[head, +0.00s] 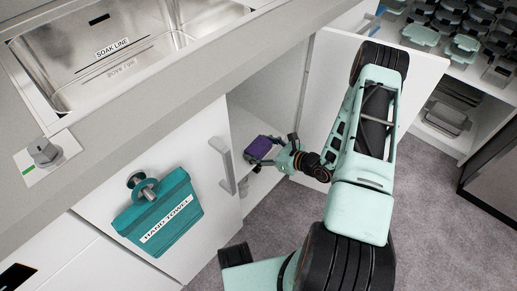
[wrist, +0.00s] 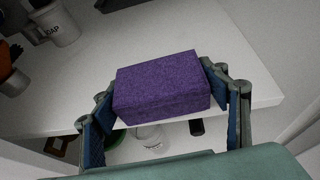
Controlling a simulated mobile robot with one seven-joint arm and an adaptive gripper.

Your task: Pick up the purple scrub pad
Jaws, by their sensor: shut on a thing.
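The purple scrub pad (wrist: 160,85) is a rectangular purple block in the wrist view. My gripper (wrist: 165,112) is shut on it, with a blue-padded finger at each short side. Behind the pad in the picture is a white shelf (wrist: 255,75); I cannot tell whether the pad touches it. In the head view the purple pad (head: 263,147) shows at my gripper (head: 266,151), inside the open cabinet under the counter.
A white cup marked SOAP (wrist: 55,22) stands at the shelf's upper left. An open cabinet door (head: 330,80) is behind my arm. A teal hand towel (head: 160,215) hangs on the left door (head: 215,235). The sink (head: 120,40) is above.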

